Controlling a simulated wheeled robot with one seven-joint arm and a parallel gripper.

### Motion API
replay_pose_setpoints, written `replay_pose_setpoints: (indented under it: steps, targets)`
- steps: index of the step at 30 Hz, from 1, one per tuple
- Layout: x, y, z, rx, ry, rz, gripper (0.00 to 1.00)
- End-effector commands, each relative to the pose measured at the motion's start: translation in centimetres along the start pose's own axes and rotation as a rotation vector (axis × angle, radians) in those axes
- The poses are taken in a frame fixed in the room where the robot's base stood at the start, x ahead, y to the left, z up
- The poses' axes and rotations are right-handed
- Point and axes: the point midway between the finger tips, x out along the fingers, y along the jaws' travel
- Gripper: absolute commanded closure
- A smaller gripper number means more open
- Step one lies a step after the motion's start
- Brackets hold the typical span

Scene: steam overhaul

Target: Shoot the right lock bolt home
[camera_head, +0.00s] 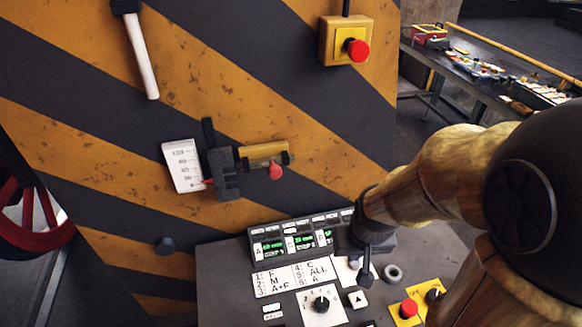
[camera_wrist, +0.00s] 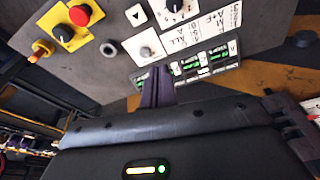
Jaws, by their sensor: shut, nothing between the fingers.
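On the striped wall in the head view, a brass-yellow bolt (camera_head: 262,153) with a red knob (camera_head: 275,170) lies sideways, right of a dark upright lever block (camera_head: 222,172). I cannot tell for sure that this is the right lock bolt, nor how far it is shot. My gripper (camera_head: 365,277) is shut and empty. It hangs over the grey console, below and right of the bolt and apart from it. In the wrist view the shut fingers (camera_wrist: 157,84) point toward the console. The bolt is not clearly visible there.
The console (camera_head: 222,275) has lit displays (camera_head: 290,242), a selector knob (camera_head: 321,303) and a red button (camera_head: 408,308). A boxed red button (camera_head: 357,50), a hammer (camera_head: 140,55) and a white scale card (camera_head: 183,166) are on the wall. A red handwheel (camera_head: 30,215) stands left.

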Motion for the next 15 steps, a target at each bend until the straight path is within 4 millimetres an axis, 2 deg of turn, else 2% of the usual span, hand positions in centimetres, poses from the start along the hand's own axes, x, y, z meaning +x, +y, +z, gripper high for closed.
replay_pose_setpoints:
  steps: [5,8,11,15]
  targets:
    - [0.1,0.4,-0.7,0.013,0.024,0.009,1.0]
    - [0.2,1.1,-2.7,0.045,0.092,0.029,1.0]
    - [0.3,2.5,-6.0,0.101,0.208,0.043,1.0]
    - [-0.1,4.1,-11.6,0.188,0.413,-0.002,1.0]
